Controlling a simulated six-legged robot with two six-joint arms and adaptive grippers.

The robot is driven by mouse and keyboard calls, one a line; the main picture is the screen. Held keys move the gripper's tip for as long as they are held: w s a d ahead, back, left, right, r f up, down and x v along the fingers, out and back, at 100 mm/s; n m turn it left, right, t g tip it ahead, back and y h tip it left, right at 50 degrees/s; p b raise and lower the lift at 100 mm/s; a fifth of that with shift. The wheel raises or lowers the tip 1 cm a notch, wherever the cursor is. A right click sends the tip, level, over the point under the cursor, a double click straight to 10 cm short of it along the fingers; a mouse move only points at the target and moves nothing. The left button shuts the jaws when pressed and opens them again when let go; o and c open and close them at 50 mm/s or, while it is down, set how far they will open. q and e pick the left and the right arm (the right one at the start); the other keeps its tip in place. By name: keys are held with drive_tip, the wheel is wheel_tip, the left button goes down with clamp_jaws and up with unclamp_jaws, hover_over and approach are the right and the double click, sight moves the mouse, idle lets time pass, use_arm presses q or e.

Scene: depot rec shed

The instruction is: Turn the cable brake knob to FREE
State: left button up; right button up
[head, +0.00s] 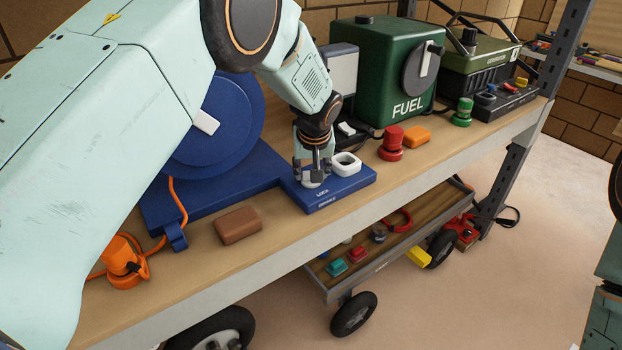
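The cable reel is a blue drum (240,120) on a blue base, partly hidden behind my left arm. At the base's right end is a blue panel (345,190) with white lettering; "LOCK" is legible near its front edge. My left gripper (313,178) points down over the panel's left part. Its fingers are around or just above a small pale knob (311,183), which they mostly hide. I cannot tell whether they touch it or which way it points. My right gripper is out of view.
A brown block (238,225) and an orange plug (122,262) with cable lie on the bench's left. A green FUEL can (385,75), red knob (391,143), orange block (417,135) and green knob (462,111) stand right. A wheeled cart (390,245) sits below.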

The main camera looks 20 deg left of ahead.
use_arm(q)
drive_tip(key=n+b, duration=0.1)
drive_tip(key=n+y+b, duration=0.1)
drive_tip(key=shift+w+d+r+n+b, duration=0.1)
drive_tip(key=shift+w+n+b, duration=0.2)
drive_tip(key=shift+n, duration=0.1)
drive_tip(key=shift+r+n+g+y+b, duration=0.1)
drive_tip(key=shift+n+g+y+b, duration=0.15)
drive_tip(key=shift+n+b, duration=0.35)
drive_tip(key=shift+r+n+g+y+b, duration=0.1)
drive_tip(key=shift+n+g+y+b, duration=0.15)
drive_tip(key=shift+n, duration=0.65)
drive_tip(key=o, duration=1.1)
drive_tip(key=shift+s, duration=0.2)
drive_tip(key=shift+o, duration=0.2)
drive_tip(key=shift+f, duration=0.1)
drive_tip(key=v, duration=1.2)
drive_tip(key=shift+w, duration=0.15)
